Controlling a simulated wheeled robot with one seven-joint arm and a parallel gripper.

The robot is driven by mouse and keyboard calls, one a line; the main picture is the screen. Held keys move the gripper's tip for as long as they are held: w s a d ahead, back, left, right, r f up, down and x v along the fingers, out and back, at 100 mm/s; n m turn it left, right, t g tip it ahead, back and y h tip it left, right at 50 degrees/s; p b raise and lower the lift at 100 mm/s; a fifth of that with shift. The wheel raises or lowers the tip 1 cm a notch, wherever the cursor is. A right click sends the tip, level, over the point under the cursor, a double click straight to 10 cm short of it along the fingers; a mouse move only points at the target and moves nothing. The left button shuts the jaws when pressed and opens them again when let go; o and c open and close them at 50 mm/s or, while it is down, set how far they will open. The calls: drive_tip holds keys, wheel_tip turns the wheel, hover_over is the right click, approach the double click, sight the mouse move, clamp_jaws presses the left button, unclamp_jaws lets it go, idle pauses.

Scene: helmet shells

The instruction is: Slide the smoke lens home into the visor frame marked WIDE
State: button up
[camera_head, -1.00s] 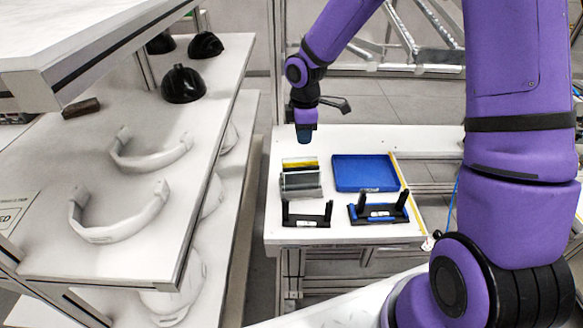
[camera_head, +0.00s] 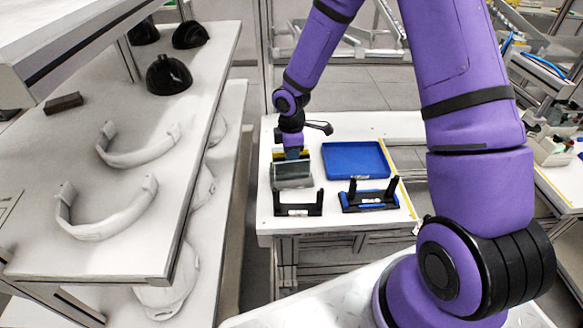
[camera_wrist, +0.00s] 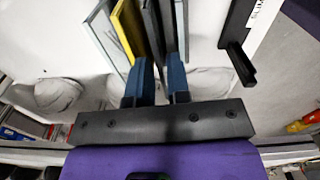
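My gripper (camera_head: 292,153) is down at the lens rack (camera_head: 291,184) on the white table. In the wrist view its two blue fingers (camera_wrist: 159,82) stand apart, with a dark smoke lens (camera_wrist: 153,30) between them; I see no clear grip on it. A yellow lens (camera_wrist: 128,28) and a clear lens (camera_wrist: 106,38) stand upright to its left. A black visor frame (camera_head: 298,209) is in front of the rack; a black frame with blue (camera_head: 368,202) is to its right. A black frame in the wrist view (camera_wrist: 238,35) has a partly cut label, apparently SLIM. I cannot read WIDE anywhere.
A blue tray (camera_head: 356,160) lies right of the rack. A yellow strip (camera_head: 403,197) runs along the table's right side. At left, a shelf (camera_head: 115,238) holds white curved bands and black helmet shells (camera_head: 168,75). Bare table shows around the frames.

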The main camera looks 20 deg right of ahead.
drive_tip(key=shift+f, duration=0.4)
clamp_jaws()
